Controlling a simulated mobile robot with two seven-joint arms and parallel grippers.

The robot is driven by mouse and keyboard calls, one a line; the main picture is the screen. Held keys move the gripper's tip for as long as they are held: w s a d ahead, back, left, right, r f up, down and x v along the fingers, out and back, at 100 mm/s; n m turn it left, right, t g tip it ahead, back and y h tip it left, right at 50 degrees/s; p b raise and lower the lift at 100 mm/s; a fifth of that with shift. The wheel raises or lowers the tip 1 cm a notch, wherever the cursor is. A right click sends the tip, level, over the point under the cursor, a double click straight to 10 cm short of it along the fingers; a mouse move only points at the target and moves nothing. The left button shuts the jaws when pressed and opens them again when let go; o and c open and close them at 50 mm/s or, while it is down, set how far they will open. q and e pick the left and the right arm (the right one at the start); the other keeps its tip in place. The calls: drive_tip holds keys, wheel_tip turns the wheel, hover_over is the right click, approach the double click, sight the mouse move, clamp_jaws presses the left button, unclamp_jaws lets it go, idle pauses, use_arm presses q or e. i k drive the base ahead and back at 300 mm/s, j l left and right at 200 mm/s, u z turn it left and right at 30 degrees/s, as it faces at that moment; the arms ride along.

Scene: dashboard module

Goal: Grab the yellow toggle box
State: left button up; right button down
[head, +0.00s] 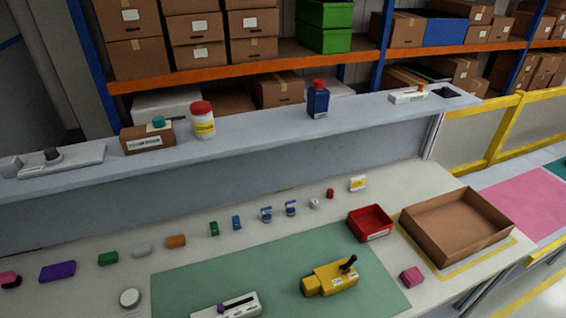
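The yellow toggle box (331,279) lies on the green mat (210,277), right of the mat's middle near the bottom of the head view. A black lever (348,265) sticks up at its right end. Nothing touches the box. Neither of my grippers is in view.
A red bin (370,223) and an open cardboard box (408,226) stand right of the mat. A pink block (411,277) lies beside the mat. Several small coloured parts line the table behind it. A raised grey ledge (255,122) runs across the back.

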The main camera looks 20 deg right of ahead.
sight(330, 279)
drive_tip(key=l+z, duration=0.1)
drive_tip(key=z, duration=0.85)
drive_tip(key=k+l, duration=0.05)
